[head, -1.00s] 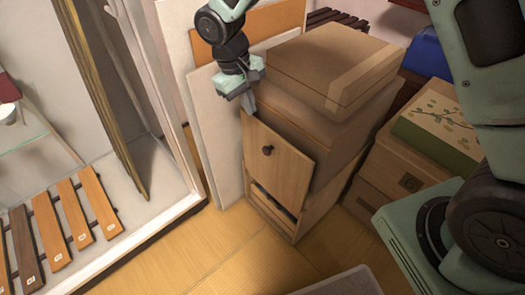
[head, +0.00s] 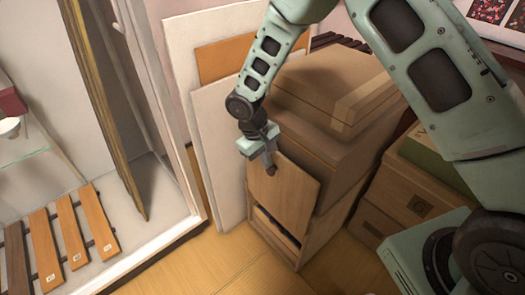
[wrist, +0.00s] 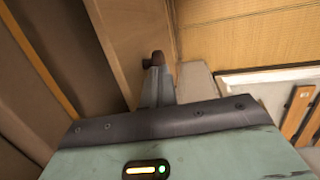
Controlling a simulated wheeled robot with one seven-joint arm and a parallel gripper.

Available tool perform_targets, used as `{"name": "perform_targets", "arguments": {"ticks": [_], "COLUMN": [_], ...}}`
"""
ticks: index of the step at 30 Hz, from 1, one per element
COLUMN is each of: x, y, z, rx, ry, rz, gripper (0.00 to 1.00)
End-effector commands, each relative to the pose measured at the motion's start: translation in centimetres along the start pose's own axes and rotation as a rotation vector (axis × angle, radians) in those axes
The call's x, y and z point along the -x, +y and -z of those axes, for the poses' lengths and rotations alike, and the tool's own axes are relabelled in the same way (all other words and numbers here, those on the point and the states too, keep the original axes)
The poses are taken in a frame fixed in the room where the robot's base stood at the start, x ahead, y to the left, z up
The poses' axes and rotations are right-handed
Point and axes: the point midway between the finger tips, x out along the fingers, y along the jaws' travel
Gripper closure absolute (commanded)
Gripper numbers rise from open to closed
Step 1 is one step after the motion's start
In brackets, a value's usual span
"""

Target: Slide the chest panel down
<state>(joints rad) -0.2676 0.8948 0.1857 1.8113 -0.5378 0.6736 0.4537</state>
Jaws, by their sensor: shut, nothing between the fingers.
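The chest (head: 322,235) is a wooden cabinet with a flat front panel (head: 295,198). The panel covers the upper front, and a dark opening (head: 275,228) shows below it. My gripper (head: 269,168) is at the upper left of the panel, shut and empty, with its fingertips at the panel's small dark knob. In the wrist view the shut fingers (wrist: 158,80) end right at the knob (wrist: 158,58); I cannot tell whether they touch it. The gripper partly hides the knob in the head view.
Cardboard boxes (head: 335,85) sit on top of the chest. More boxes (head: 405,190) stand at its right. Flat boards (head: 218,140) lean against the wall behind its left side. A glass-shelved cabinet (head: 165,210) stands at the left. Bare floor (head: 235,265) lies in front.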

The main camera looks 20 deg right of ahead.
Motion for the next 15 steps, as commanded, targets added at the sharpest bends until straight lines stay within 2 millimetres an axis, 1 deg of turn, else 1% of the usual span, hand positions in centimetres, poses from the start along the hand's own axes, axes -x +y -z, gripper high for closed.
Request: {"name": "perform_targets", "arguments": {"ticks": [3,15], "x": [-0.58,-0.8], "y": [0.0,-0.03], "z": [-0.02,0.02], "rx": [0.0,0.0], "ry": [-0.001,0.0], "rz": [0.0,0.0], "gripper": [1.0,1.0]}}
